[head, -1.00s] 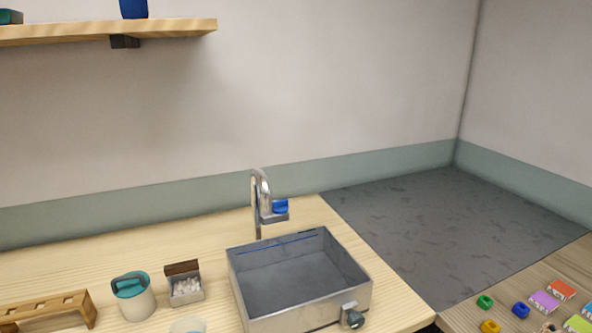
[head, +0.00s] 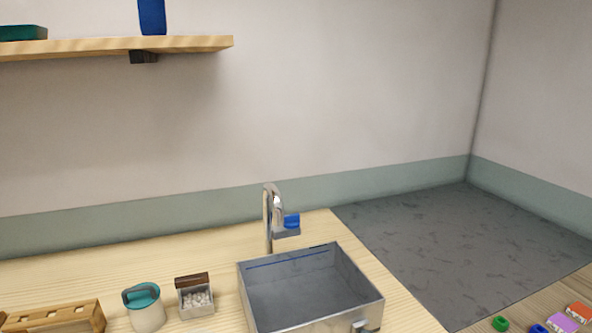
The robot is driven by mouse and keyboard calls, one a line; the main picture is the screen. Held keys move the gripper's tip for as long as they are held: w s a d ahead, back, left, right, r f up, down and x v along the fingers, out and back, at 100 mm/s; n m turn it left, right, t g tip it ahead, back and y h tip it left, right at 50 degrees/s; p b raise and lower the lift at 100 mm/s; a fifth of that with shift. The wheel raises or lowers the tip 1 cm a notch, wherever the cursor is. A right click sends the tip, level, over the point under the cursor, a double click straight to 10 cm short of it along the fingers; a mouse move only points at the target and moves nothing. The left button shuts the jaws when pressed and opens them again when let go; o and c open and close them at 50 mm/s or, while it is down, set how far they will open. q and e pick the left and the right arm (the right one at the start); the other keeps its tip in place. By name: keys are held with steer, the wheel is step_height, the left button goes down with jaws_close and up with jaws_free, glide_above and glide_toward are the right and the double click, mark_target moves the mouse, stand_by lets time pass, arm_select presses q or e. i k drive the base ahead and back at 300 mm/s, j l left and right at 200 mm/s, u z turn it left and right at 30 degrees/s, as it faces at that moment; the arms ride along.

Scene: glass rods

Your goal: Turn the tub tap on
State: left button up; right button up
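The tub (head: 312,287) is an open grey metal basin on the wooden counter, and its inside looks empty. A curved chrome tap (head: 268,215) rises behind its back left corner. A blue part (head: 291,221) sits on a small grey block at the tap's right side. A grey fitting (head: 362,326) on the tub's front wall is cut by the bottom edge of the view. No water stream shows at the tap. Neither of my grippers is in view.
On the counter (head: 202,246) left of the tub stand a small box of white pieces (head: 196,299), a teal-lidded jar (head: 144,305) and a wooden rack (head: 55,318). A shelf (head: 190,44) is above. Small coloured items, including a green one (head: 500,324), lie at lower right.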

mark_target(291, 221)
steer(key=i+z, duration=0.25)
steer(key=z, duration=0.2)
steer(key=i+j+z, duration=0.1)
steer(key=z, duration=0.35)
steer(key=i+j, duration=0.05)
steer(key=i, duration=0.05)
